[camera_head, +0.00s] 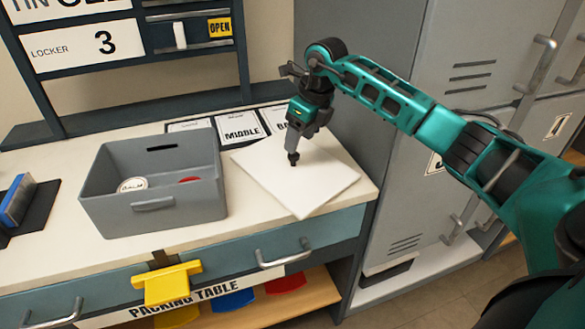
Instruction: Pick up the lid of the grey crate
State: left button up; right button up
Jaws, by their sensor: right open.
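The grey crate (152,209) stands open on the white-topped packing table, with a white round tin (132,185) and a red round thing (190,180) inside. A flat white square panel (318,182), which looks like the lid, lies on the table to the right of the crate, turned at an angle. My right gripper (293,155) points down over the panel, near its far middle part. It is open, with a small dark tip or knob at its lower end. I cannot tell whether it touches the panel. My left gripper is out of view.
Label cards, one reading MIDDLE (241,128), lie behind the crate and panel. A blue item on a dark stand (17,203) is at the left. Grey lockers (405,195) stand close on the right. A yellow piece (167,284) hangs at the table's front.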

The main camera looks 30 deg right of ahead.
aim_at(293, 162)
jog(key=x, duration=0.5)
jog(key=shift+w+a+f, duration=0.1)
jog(key=shift+w+f, duration=0.15)
jog(key=shift+f, duration=0.05)
grip_shut()
dwell(0.5)
